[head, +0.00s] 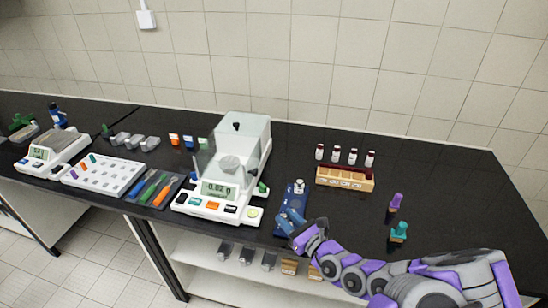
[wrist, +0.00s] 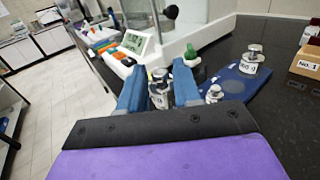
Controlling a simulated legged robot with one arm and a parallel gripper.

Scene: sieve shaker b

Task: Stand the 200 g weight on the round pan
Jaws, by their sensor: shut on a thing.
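My gripper (head: 284,222) is low over the front of the bench, just right of the balance. In the wrist view its two blue fingers (wrist: 160,82) are shut on a small silver weight (wrist: 159,98) with a pale label, too small to read surely; I take it for the 200 g weight. The fingers hide it in the head view. The round pan (head: 229,163) is a grey disc inside the balance's clear glass shield. The white balance (head: 187,203) reads about 0.02 g. The gripper is apart from the pan, in front and to its right.
A blue weight mat (head: 290,204) beside my gripper bears a larger weight (wrist: 252,58), seemingly 500 g, and a small weight (wrist: 214,94). A green knob (wrist: 190,53) juts from the balance. A wooden vial rack (head: 345,180) stands right.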

